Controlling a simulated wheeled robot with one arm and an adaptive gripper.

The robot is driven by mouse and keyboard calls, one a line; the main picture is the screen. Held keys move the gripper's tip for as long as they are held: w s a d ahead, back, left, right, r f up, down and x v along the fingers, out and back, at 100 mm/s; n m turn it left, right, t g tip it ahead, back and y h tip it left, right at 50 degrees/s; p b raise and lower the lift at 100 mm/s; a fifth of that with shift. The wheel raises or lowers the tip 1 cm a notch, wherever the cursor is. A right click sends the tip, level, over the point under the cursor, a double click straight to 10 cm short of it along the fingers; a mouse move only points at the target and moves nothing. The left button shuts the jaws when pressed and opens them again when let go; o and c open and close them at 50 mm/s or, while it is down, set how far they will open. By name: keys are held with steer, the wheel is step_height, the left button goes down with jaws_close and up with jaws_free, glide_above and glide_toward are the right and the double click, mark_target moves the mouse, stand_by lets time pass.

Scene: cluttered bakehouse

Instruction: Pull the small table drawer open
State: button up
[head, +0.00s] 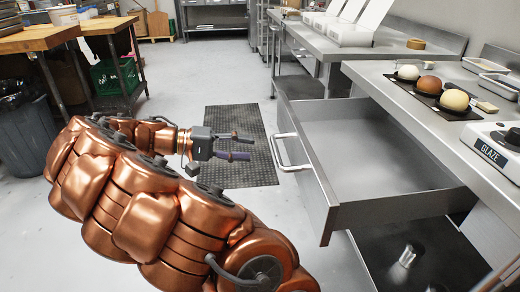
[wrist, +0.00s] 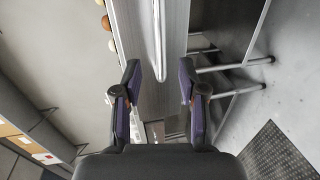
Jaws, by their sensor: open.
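The grey metal drawer (head: 330,215) under the right-hand steel table is pulled far out, and its empty inside shows in the head view. Its pale bar handle (head: 290,153) is on the front face, toward the left. My gripper (head: 243,147) is open and empty, a short gap to the left of the handle, with its fingers pointing at it. In the wrist view the drawer front (wrist: 177,35) fills the upper middle. The handle (wrist: 159,40) runs lengthwise ahead of my open gripper (wrist: 160,70), roughly in line with the gap between the fingers. Neither finger appears to touch it.
The steel table (head: 425,125) carries a dark tray (head: 420,92) with round doughs and a GLAZE scale (head: 490,150). A lower shelf sits under the drawer. A dark floor mat (head: 250,175) lies below my gripper.

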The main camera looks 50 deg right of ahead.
steer(key=shift+v, duration=1.65)
steer(key=s+a+r+n+t+y+p, duration=0.2)
steer(key=s+a+r+t+y+p, duration=0.15)
steer(key=s+r+p, duration=0.85)
steer(key=s+a+r+n+t+y+p, duration=0.2)
steer(key=s+a+n+y+p, duration=0.1)
steer(key=a+p, duration=0.6)
steer(key=s+a+r+n+t+y+p, duration=0.3)
steer(key=s+a+y+p, duration=0.1)
steer(key=a+p, duration=0.4)
steer(key=shift+s+a+r+n+y+p, duration=0.3)
steer(key=shift+s+a+y+p, duration=0.15)
steer(key=shift+a, duration=0.4)
steer(key=shift+d, duration=0.1)
